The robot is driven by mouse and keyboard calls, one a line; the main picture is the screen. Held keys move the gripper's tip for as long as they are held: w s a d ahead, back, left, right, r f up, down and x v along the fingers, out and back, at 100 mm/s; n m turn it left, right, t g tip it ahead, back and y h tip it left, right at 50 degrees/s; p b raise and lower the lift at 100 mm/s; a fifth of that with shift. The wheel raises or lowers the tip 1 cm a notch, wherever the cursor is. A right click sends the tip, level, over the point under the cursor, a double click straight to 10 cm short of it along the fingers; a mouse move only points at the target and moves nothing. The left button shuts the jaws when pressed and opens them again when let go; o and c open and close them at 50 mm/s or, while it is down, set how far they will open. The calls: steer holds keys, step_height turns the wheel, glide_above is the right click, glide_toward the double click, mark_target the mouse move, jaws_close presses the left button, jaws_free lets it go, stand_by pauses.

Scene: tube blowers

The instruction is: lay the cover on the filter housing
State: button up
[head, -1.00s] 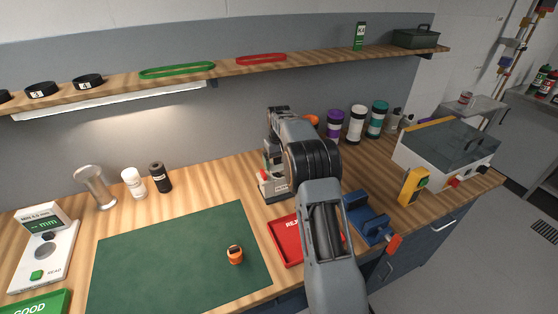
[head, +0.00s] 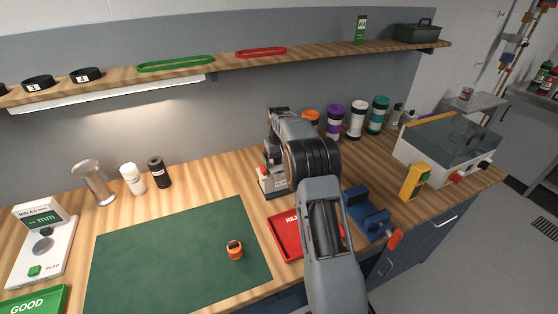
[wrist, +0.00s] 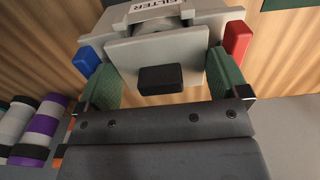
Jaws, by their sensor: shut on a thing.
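In the wrist view, the cover (wrist: 122,58) is a light grey square plate with a black knob (wrist: 160,78). My gripper (wrist: 161,80) has its green-padded fingers at either side of the plate, shut on the cover. The filter housing (wrist: 207,18) is grey, with a FILTER label, a blue block on its left and a red one on its right. The cover overlaps it in this view; I cannot tell whether they touch. In the head view, the housing (head: 274,188) stands at the back of the bench, partly hidden by my arm, which also hides the cover.
A red tray (head: 284,240) and a blue vise-like fixture (head: 367,213) lie near my arm. Several bottles (head: 357,120) stand behind it. A green mat (head: 165,262) holds a small orange object (head: 235,250). A shelf (head: 225,68) runs above the bench.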

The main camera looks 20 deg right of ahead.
steer(key=shift+f+b, duration=0.3)
steer(key=shift+f, duration=0.3)
steer(key=o, duration=0.6)
step_height(320, 180, up, 14)
steer(key=shift+f, duration=0.1)
stand_by(0.3)
